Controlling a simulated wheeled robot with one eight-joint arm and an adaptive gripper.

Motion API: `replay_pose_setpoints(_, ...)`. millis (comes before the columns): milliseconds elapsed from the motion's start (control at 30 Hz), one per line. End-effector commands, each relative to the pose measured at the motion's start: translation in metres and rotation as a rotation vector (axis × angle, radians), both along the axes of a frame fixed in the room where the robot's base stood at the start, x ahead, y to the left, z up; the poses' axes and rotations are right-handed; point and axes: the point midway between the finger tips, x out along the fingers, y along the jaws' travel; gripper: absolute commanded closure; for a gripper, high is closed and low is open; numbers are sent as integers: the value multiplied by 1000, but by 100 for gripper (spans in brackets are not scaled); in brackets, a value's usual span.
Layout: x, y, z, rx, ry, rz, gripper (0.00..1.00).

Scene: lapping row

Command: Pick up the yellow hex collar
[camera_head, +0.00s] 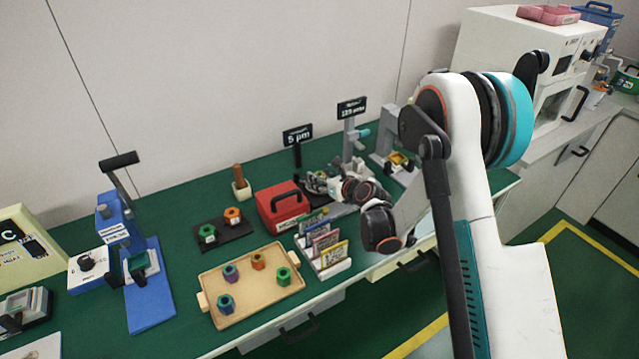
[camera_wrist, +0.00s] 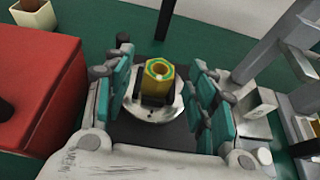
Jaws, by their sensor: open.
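The yellow hex collar (camera_wrist: 158,82) stands upright in the wrist view, with a green ring around its top hole. It sits on a round metal plate (camera_wrist: 150,112) on a dark base. My gripper (camera_wrist: 160,80) is open, with one teal-padded finger to the left of the collar and one to the right. Gaps show between the fingers and the collar. In the head view my gripper (camera_head: 320,181) is low over the bench beside the red box, and I cannot make out the collar there.
The red box (camera_head: 281,207) stands close on the gripper's left. A grey stand (camera_wrist: 250,60) is close on its right. A card rack (camera_head: 327,268) and a tan tray (camera_head: 243,312) with several coloured collars lie nearer the bench front.

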Motion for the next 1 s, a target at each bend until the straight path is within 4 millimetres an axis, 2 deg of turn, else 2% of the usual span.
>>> replay_pose_setpoints(267,6,4,-2,0,0,0,48)
replay_pose_setpoints(400,6,4,-2,0,0,0,78)
replay_pose_setpoints(500,5,4,-2,0,0,0,96)
replay_pose_setpoints(833,5,4,-1,0,0,0,96)
replay_pose_setpoints(1000,5,4,10,0,0,0,96)
